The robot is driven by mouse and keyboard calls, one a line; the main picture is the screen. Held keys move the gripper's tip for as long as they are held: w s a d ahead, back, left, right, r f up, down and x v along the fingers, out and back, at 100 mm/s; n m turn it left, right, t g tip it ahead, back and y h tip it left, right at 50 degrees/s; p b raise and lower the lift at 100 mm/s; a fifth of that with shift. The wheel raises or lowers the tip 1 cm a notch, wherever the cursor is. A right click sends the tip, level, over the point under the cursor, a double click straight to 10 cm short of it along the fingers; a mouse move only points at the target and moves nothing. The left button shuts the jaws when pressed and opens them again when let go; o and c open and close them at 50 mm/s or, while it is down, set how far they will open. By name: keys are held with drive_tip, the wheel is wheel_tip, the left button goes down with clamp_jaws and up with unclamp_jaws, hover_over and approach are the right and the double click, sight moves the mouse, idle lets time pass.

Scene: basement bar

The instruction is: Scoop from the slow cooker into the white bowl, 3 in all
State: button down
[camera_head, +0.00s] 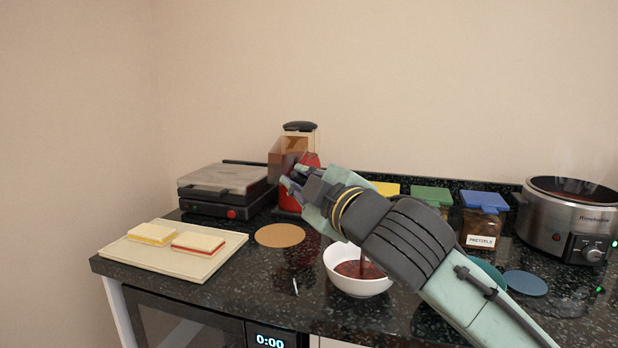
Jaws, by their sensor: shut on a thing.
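The white bowl (339,275) stands on the dark counter, partly behind my arm, with dark red-brown food in it. A thin streak (363,259) of the same colour runs from behind my arm down into the bowl and looks like food being poured. The slow cooker (537,216), silver with a dark top, stands at the far right with faint steam above it. My gripper (287,183) is up and left of the bowl, in front of a red appliance. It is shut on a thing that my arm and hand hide. No scoop or ladle can be made out.
A board (210,262) with two sandwiches lies at the left. Behind it are a press grill (222,190) and a red appliance (312,160). Lidded containers, including pretzels (481,224), line the back. A tan round mat (280,235) and a blue one (525,284) lie free.

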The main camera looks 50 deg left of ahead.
drive_tip(key=s+a+f+n+b, duration=0.1)
drive_tip(key=s+f+n+b, duration=0.3)
drive_tip(key=f+n+b, duration=0.4)
drive_tip(key=shift+s+f+b, duration=0.25)
drive_tip(key=shift+f+b, duration=0.05)
drive_tip(key=shift+f, duration=1.5)
idle(0.8)
